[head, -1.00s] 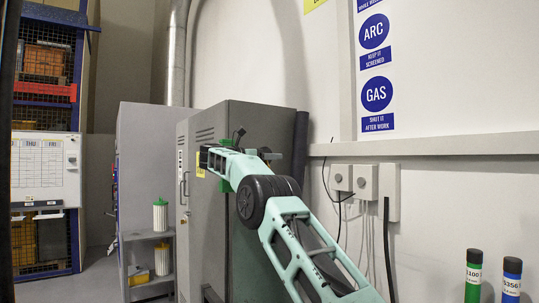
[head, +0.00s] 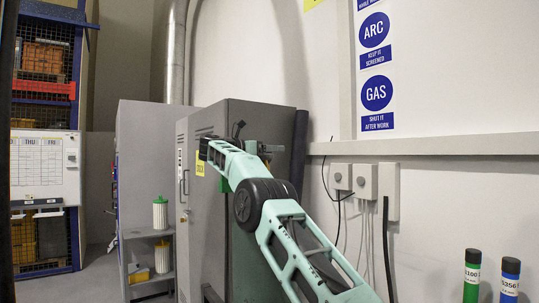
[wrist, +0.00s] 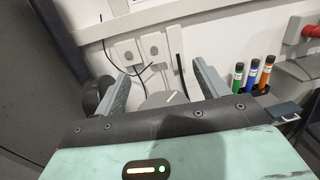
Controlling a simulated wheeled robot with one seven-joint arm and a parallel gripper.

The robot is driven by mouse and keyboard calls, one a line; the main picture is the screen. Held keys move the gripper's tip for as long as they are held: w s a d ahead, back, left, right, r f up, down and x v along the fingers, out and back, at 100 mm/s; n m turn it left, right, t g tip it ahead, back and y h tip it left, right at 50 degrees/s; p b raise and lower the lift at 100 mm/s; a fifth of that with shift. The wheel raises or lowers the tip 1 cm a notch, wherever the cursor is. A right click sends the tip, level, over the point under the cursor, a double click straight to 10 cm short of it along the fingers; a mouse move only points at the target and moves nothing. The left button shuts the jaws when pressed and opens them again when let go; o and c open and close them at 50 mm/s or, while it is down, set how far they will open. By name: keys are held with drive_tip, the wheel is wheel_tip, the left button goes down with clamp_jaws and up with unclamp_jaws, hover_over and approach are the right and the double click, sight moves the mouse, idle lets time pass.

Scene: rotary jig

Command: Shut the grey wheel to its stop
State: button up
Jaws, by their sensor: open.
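In the wrist view my gripper (wrist: 161,72) is open, its two grey fingers spread wide with nothing held between them. A grey rounded part with a white mark, which looks like the grey wheel (wrist: 158,100), shows low between the fingers. Its lower part is hidden behind my gripper's dark front edge. I cannot tell whether a finger touches it or how far it is turned.
Wall boxes (head: 353,179) with hanging cables are behind. Green (head: 472,276) and blue (head: 510,280) tubes stand at the right; an orange tube (wrist: 266,72) joins them in the wrist view. A black round part (wrist: 96,93) is beside the left finger. A grey cabinet (head: 250,125) stands behind my arm.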

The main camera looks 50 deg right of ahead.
wheel_tip(320, 180, up, 7)
drive_tip(key=p, duration=0.5)
drive_tip(key=shift+r+p, duration=0.15)
drive_tip(key=shift+p, duration=0.2)
